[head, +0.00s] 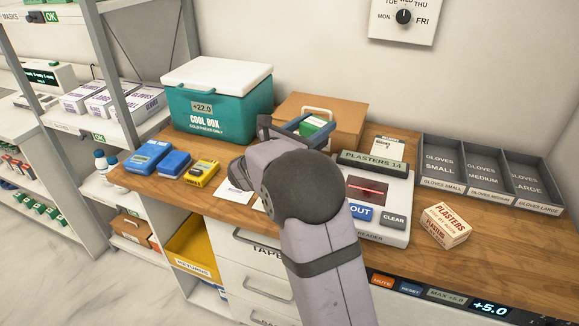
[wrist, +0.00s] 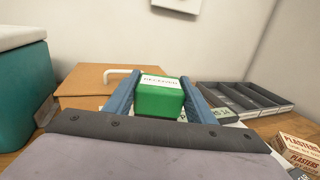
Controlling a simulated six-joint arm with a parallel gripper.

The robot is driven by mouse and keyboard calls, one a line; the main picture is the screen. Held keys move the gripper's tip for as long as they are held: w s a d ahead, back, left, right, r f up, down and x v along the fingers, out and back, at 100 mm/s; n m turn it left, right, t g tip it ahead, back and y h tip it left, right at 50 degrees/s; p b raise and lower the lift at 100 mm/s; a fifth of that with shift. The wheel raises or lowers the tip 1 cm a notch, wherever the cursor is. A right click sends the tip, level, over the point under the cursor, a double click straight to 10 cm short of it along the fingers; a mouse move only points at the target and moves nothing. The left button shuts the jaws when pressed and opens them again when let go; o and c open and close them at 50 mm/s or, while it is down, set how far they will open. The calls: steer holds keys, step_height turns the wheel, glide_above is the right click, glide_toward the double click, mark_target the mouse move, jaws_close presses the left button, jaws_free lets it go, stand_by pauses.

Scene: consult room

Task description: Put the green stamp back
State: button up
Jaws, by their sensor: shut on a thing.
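The green stamp (head: 311,126) is a small green block with a white label on top. In the wrist view the stamp (wrist: 160,101) sits between the two blue fingers of my gripper (wrist: 158,88), with its label toward the top. My gripper (head: 308,128) is shut on it and holds it in front of the brown box, seemingly above the desk. My arm hides part of the desk below the stamp. No empty place for the stamp can be made out.
A teal cool box (head: 215,118) stands left of the brown box (head: 345,117). Two blue items and a yellow one (head: 202,173) lie at the left. The reader (head: 397,222) is right of my arm, with a plasters box (head: 446,224) and grey glove trays (head: 474,166) beyond.

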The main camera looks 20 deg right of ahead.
steer(key=w+a+n+t+y, duration=0.3)
steer(key=w+a+n+t, duration=0.15)
steer(key=w, duration=0.35)
steer(key=shift+m, duration=0.45)
steer(key=shift+s+d+f+p, duration=0.15)
steer(key=shift+f+p, duration=0.15)
steer(key=shift+f, duration=2.1)
steer(key=shift+s+d+f+p, duration=0.15)
steer(key=shift+f+p, duration=0.15)
steer(key=shift+f, duration=2.1)
steer(key=shift+f, duration=0.1)
steer(key=shift+f+b, duration=0.15)
steer(key=shift+b, duration=0.15)
steer(key=o, duration=0.8)
steer(key=shift+o, duration=0.2)
steer(key=shift+r, duration=0.25)
steer(key=b+v, duration=0.2)
steer(key=v, duration=1)
